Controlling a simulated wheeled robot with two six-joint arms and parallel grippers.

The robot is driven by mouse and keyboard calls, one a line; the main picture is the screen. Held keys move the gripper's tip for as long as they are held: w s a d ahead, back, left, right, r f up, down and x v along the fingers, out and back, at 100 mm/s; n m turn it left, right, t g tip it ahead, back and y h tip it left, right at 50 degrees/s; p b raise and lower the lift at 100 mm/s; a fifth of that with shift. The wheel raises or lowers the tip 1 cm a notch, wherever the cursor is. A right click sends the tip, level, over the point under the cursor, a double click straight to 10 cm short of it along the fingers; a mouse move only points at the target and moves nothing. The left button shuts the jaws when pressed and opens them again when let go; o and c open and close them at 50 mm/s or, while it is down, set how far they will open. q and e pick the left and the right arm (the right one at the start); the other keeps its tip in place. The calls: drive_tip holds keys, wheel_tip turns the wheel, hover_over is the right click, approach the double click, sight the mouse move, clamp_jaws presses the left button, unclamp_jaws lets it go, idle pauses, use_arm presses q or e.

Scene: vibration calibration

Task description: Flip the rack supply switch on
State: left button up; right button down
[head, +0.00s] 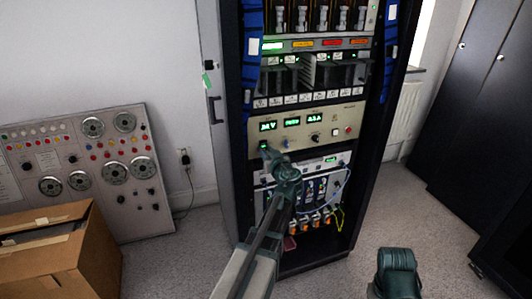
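A small green glow shows beside the tip. The supply switch cannot be made out clearly; the gripper covers part of that corner. The fingers are too small and dark to tell open from shut. Only a link of my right arm shows at the lower right; its gripper is out of view.
Above the supply are black modules (310,75) and blue cable bundles (252,60). Below it are units with blue and yellow cables (340,210). A dial panel (80,165) and cardboard box (60,260) stand left; dark cabinets (480,110) stand right.

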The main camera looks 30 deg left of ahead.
use_arm(q)
drive_tip(key=o, duration=0.4)
drive_tip(key=p+v, duration=0.1)
drive_tip(key=v, duration=1.3)
drive_tip(key=shift+p, duration=0.4)
drive_tip(key=shift+a, duration=0.1)
drive_tip(key=s+d+r+m+g+h+p, duration=0.2)
drive_tip(key=s+d+m+g+h+p, duration=0.3)
drive_tip(key=s+d+m+p, duration=0.2)
drive_tip(key=s+d+r+m+g+h+p, duration=0.2)
drive_tip(key=s+d+m+g+h+p, duration=0.4)
drive_tip(key=s+d+p, duration=0.5)
drive_tip(key=d+p, duration=0.5)
drive_tip(key=d, duration=0.3)
drive_tip(key=shift+s+d+m, duration=0.3)
drive_tip(key=shift+d+m, duration=0.05)
drive_tip(key=shift+m, duration=0.05)
